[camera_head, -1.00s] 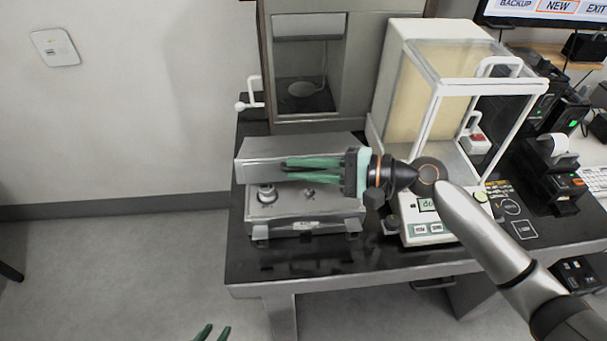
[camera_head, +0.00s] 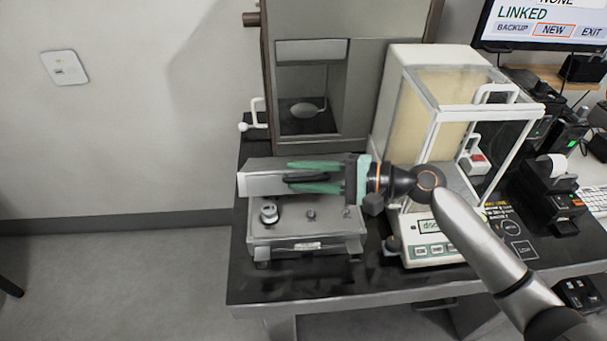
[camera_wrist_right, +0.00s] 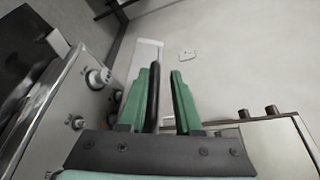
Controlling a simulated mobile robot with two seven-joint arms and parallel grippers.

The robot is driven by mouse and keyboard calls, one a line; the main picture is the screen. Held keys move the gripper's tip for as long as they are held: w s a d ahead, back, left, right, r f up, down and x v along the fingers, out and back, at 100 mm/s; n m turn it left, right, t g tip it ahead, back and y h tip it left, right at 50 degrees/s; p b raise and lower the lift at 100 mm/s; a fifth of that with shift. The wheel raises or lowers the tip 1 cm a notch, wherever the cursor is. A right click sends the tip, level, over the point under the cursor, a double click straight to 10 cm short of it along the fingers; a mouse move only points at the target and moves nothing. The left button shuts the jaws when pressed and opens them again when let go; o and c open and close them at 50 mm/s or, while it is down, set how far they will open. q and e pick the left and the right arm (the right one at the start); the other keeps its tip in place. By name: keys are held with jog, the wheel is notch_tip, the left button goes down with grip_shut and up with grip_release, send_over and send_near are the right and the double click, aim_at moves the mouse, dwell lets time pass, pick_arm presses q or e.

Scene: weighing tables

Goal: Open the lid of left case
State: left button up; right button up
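The grey metal case (camera_head: 305,232) sits on the dark table top, left of the balance. Its lid (camera_head: 262,183) stands raised at the back, seen nearly edge-on. Several metal knobbed weights (camera_head: 268,212) show in the case. My right gripper (camera_head: 288,177) is at the lid, its green fingers spread apart. A dark bar, possibly the lid's handle, lies between them. In the right wrist view, the fingers (camera_wrist_right: 163,72) are apart, with the dark bar (camera_wrist_right: 153,97) close to the left finger and a gap to the right one. My left gripper is not in view.
A glass-sided balance (camera_head: 430,250) stands right of the case. A grey cabinet (camera_head: 355,110) with an open-looking front is behind it. A printer (camera_head: 553,195) and a monitor (camera_head: 545,25) are farther right. The floor at left is free.

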jog(key=shift+o, duration=0.8)
jog(key=shift+d, duration=0.2)
jog(key=b+v, duration=0.2)
jog(key=v, duration=1)
jog(key=shift+s+b, duration=0.15)
jog(key=shift+b, duration=0.15)
